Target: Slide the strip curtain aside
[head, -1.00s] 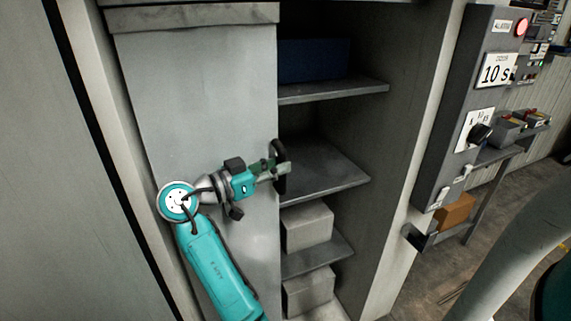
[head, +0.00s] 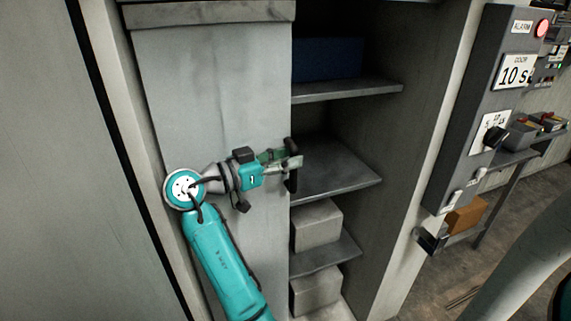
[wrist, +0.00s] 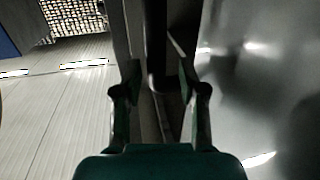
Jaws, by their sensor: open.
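The strip curtain (head: 210,90) is a grey sheet hanging under a rail (head: 205,12), covering the left part of a shelved opening. A black upright handle (head: 291,182) is at its right edge. My gripper (head: 292,158) is open at this handle, reaching across the curtain's front from the left. In the wrist view my gripper (wrist: 160,88) has its two fingers apart on either side of a dark upright bar, which looks like the handle. The curtain's grey surface (wrist: 260,90) fills the right of that view. Whether the fingers touch the handle I cannot tell.
Shelves (head: 345,90) in the opening hold a dark blue bin (head: 330,60) and grey boxes (head: 318,225). A control panel (head: 470,100) with a red lamp stands at the right, with an orange-brown box (head: 465,214) beside it. A pale wall (head: 45,180) is close on the left.

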